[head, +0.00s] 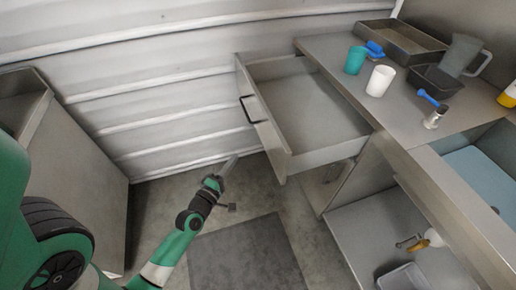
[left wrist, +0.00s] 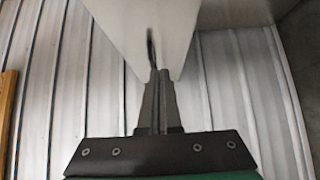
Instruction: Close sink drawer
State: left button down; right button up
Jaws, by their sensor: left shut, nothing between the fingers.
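The sink drawer (head: 300,107) is pulled out from the steel counter at the upper middle of the head view, and it looks empty. Its front panel faces left and bears a dark bar handle (head: 247,110). My left gripper (head: 232,162) is shut and empty, below and to the left of the drawer front in the head view. In the left wrist view the shut fingers (left wrist: 157,75) point toward a pale panel (left wrist: 140,30), which looks like the drawer front, with a dark handle seen end-on. I cannot tell whether they touch. My right gripper is not in view.
The counter (head: 335,50) holds a teal cup (head: 355,60), a white cup (head: 380,81), a metal tray (head: 402,42), and a clear jug (head: 461,55). A blue-lined sink (head: 482,175) is at right. A dark mat (head: 246,258) lies on the floor. A steel cabinet (head: 78,180) stands at left.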

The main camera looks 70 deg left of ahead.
pick_arm(q)
jog(key=p, duration=0.3)
send_near(263, 131)
jog(key=s+a+x, duration=0.1)
jog(key=x, duration=0.4)
jog(key=shift+w+d, duration=0.15)
jog(key=shift+w, duration=0.65)
jog(key=shift+f, duration=0.1)
jog(key=shift+w, duration=0.1)
